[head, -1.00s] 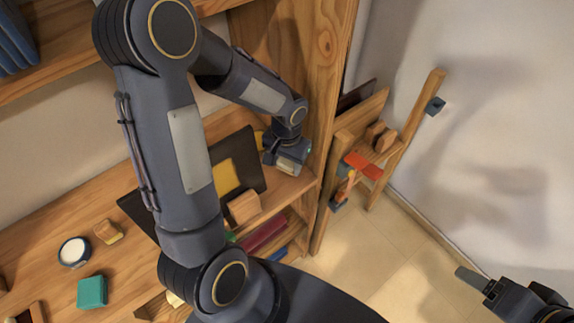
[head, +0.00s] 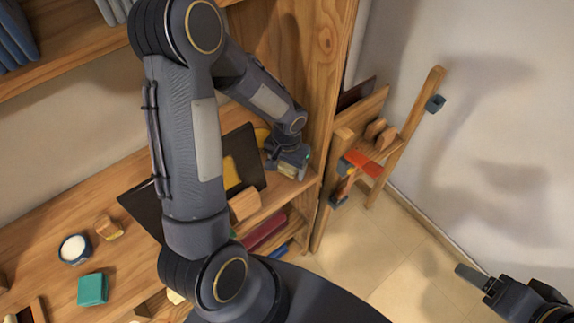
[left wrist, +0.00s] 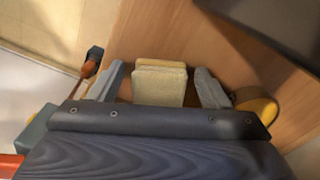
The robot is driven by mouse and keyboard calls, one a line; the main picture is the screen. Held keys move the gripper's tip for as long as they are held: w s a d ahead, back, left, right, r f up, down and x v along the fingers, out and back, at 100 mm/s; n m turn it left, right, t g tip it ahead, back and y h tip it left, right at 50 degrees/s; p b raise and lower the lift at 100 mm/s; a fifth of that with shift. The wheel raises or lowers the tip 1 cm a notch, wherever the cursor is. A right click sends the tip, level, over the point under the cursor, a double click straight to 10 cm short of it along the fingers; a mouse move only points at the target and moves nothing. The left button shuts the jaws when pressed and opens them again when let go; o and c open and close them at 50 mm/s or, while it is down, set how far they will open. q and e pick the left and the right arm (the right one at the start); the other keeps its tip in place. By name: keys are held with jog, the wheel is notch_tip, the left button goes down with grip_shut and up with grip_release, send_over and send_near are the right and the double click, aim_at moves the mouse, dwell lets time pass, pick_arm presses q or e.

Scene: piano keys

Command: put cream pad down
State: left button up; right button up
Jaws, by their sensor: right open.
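The cream pad (left wrist: 160,82) shows in the left wrist view between the two fingers of my left gripper (left wrist: 158,88). There is a gap between each finger and the pad, so the gripper is open around it. The pad appears to rest on the wooden surface; its near end is hidden by the gripper body. In the head view my left gripper (head: 287,165) is at the right end of the wooden desk, beside the tall side panel, with the pad (head: 287,172) partly visible under it. My right gripper (head: 470,276) is at the lower right, over the floor, away from the desk.
A yellow round object (left wrist: 258,108) is right of the gripper. A dark board (head: 248,150) and a wooden block (head: 243,205) are nearby. A wooden rack (head: 342,150) is beyond the side panel (head: 318,70).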

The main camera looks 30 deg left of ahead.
aim_at(287, 166)
pick_arm(q)
jog(key=shift+w+r, duration=0.1)
jog(key=shift+r, duration=0.55)
notch_tip(287, 166, up, 11)
dwell(0.5)
